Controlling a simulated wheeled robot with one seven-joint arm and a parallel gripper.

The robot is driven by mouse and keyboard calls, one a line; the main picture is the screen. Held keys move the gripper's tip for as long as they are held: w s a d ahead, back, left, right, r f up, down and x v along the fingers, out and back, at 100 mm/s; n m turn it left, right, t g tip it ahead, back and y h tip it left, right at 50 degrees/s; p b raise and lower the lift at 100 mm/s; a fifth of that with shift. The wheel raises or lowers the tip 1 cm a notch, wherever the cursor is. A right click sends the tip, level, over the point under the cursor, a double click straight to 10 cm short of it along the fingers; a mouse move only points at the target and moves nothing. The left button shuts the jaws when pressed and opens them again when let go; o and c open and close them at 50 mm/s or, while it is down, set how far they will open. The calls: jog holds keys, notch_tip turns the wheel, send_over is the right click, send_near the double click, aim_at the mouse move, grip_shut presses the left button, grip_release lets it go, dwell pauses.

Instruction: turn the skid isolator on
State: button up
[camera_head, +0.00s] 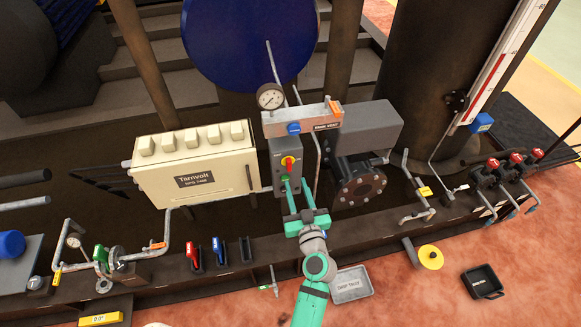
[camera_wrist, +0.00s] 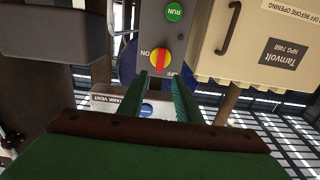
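The isolator is a grey box (camera_head: 283,150) at the centre of the skid, with a red handle on a yellow disc (camera_head: 289,163) on its front. In the wrist view the red handle (camera_wrist: 160,62) shows upright in the picture, with an ON label (camera_wrist: 145,53) on its left and an OFF label, partly hidden, at its lower right. My gripper (camera_head: 295,183) is in front of the box. In the wrist view its two green fingers (camera_wrist: 160,78) are apart, with the handle just beyond and between the tips. Contact cannot be told.
A cream Tarnvolt cabinet (camera_head: 195,165) stands left of the isolator. A green RUN button (camera_wrist: 174,12) shows in the wrist view. A tank vent plate (camera_head: 303,120) with a gauge (camera_head: 270,97) sits above. A flanged grey pipe (camera_head: 362,187) is close on the right.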

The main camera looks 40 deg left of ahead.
aim_at(289, 165)
jog(key=x, duration=0.8)
jog(key=shift+w+a, duration=0.3)
jog(key=shift+s, duration=0.1)
grip_shut()
